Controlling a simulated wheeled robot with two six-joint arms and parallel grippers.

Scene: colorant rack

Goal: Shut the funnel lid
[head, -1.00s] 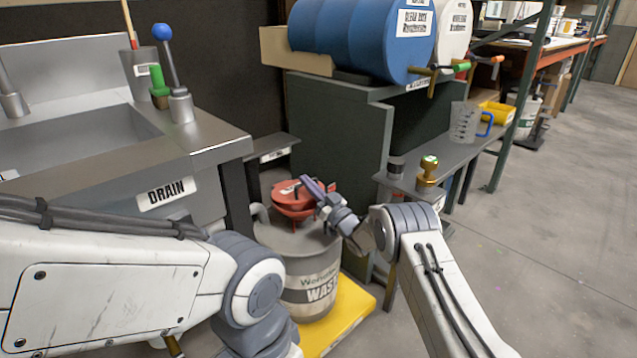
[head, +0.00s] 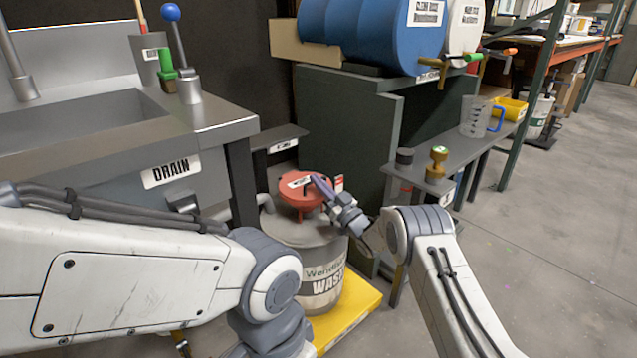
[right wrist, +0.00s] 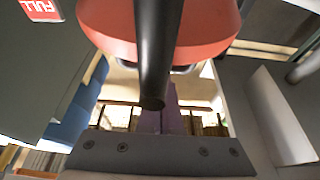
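The red funnel (head: 300,204) sits on top of the waste drum (head: 322,285). Its red lid (head: 283,187), with a white label, lies nearly level over the funnel; I cannot tell if any gap is left at the rim. My right gripper (head: 318,182) is at the lid's right side, its purple fingers together. In the right wrist view the red rounded part (right wrist: 215,25) fills the top, and a black rod-like handle (right wrist: 155,60) overlaps the shut fingers (right wrist: 168,118). I cannot tell whether they touch it. My left gripper is out of view.
A sink counter (head: 225,125) with a DRAIN label stands left. A grey cabinet (head: 345,115) with blue drum (head: 375,35) stands behind. A low shelf (head: 465,155) with a jug (head: 475,117) is at right. A yellow platform (head: 350,325) lies under the waste drum.

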